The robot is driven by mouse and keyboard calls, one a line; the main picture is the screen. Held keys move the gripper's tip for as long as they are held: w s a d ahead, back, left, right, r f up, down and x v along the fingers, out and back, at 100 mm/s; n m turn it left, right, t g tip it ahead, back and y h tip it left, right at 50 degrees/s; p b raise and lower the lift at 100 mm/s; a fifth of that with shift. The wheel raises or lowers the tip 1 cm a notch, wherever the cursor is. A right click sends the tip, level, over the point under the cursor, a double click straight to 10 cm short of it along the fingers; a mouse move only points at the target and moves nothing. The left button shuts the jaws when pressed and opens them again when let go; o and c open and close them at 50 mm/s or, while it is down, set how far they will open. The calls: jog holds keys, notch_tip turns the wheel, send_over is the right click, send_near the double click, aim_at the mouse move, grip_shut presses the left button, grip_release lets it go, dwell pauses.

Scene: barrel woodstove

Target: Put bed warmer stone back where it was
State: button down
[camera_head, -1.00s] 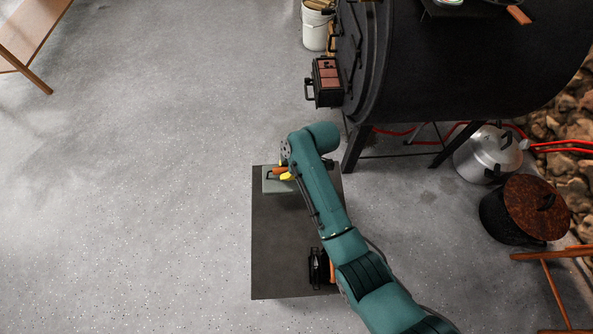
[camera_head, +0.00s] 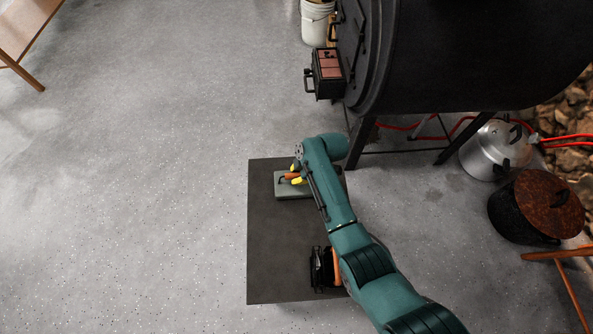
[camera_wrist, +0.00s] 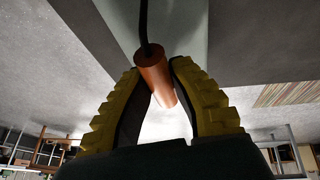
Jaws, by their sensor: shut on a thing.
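The bed warmer stone (camera_head: 294,192) is a flat grey-green slab with a copper-coloured handle on a dark wire. It appears over the upper part of a dark square mat (camera_head: 275,240). My gripper (camera_head: 297,179), with yellow fingertips, is shut on the handle above the slab. The wrist view shows the copper handle (camera_wrist: 155,75) between the two ridged yellow fingers, with the pale slab (camera_wrist: 190,25) beyond it. I cannot tell whether the slab touches the mat. My arm hides the mat's right side.
A black item with an orange-brown handle (camera_head: 318,268) is low on the mat, partly behind my arm. The black barrel stove (camera_head: 460,60) stands at upper right, with a steel pot (camera_head: 488,152) and a rusty-lidded pot (camera_head: 548,205) nearby.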

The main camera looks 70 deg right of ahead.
jog(key=shift+w+d+r, duration=0.2)
jog(key=shift+d, duration=0.05)
jog(key=c, duration=1.1)
grip_release()
jog(key=shift+s+a+f, duration=0.1)
jog(key=shift+a+f, duration=0.05)
jog(key=shift+f, duration=0.15)
jog(key=shift+r, duration=0.1)
jog(key=shift+s+r+p, duration=0.1)
jog(key=shift+r+p, duration=0.25)
jog(key=shift+r, duration=0.05)
jog(key=p+v, duration=0.4)
jog(key=v, duration=0.7)
jog(key=shift+s+r+p, duration=0.1)
jog(key=shift+p, duration=0.3)
